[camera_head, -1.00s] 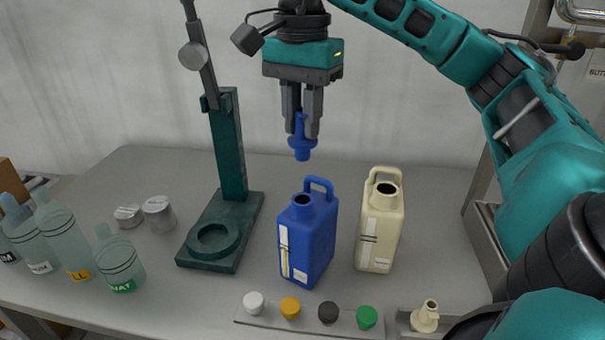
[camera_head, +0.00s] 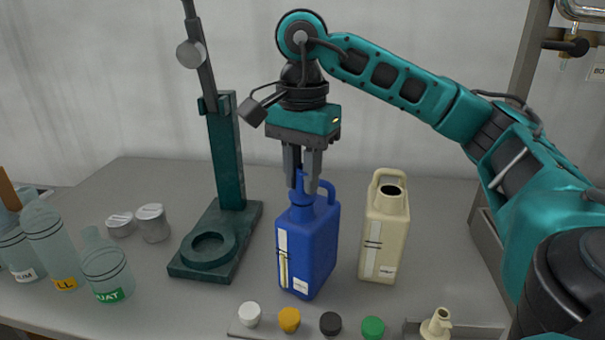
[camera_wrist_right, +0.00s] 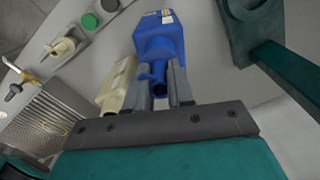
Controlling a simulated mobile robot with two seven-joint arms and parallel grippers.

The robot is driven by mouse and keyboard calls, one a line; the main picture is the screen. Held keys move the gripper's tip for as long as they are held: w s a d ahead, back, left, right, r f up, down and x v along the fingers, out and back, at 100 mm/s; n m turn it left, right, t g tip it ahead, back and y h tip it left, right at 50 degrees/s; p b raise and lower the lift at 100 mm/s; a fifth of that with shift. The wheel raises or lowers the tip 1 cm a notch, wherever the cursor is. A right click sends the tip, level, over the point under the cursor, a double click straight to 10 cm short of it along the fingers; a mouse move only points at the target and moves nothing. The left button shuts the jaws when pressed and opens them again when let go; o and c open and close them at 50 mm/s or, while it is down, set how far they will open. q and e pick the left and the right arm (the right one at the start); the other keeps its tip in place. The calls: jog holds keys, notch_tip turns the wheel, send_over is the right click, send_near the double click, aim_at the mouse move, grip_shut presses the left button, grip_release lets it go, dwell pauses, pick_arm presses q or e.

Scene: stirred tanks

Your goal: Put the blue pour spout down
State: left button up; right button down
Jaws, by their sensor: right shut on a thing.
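The blue pour spout (camera_head: 302,190) is between the fingers of my right gripper (camera_head: 302,180), which is shut on it. The spout is upright, at the neck of the blue jug (camera_head: 308,250); I cannot tell whether it is seated on the opening. In the right wrist view the spout (camera_wrist_right: 158,88) shows between the fingertips (camera_wrist_right: 160,92), with the blue jug (camera_wrist_right: 162,38) beyond it. The jug stands on the table with its handle to the right of the gripper. The left gripper is not in view.
A cream jug (camera_head: 384,235) stands close on the right. A green stand (camera_head: 228,165) is on the left. Colored caps (camera_head: 290,319) and a cream spout (camera_head: 436,324) sit along the front. Bottles (camera_head: 105,265) and tins (camera_head: 152,223) are at left.

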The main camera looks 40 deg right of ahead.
aim_at(302, 167)
jog(key=shift+f+b, duration=0.35)
jog(key=shift+f, duration=0.1)
jog(key=c, duration=1)
grip_release()
jog(key=shift+r, duration=0.1)
jog(key=shift+r+p, duration=0.55)
notch_tip(302, 167, up, 10)
jog(key=p, duration=0.5)
jog(key=shift+r+p, duration=0.2)
jog(key=shift+p, duration=0.2)
jog(key=shift+f+b, duration=0.1)
jog(key=shift+b, duration=0.3)
jog(key=shift+r, duration=0.7)
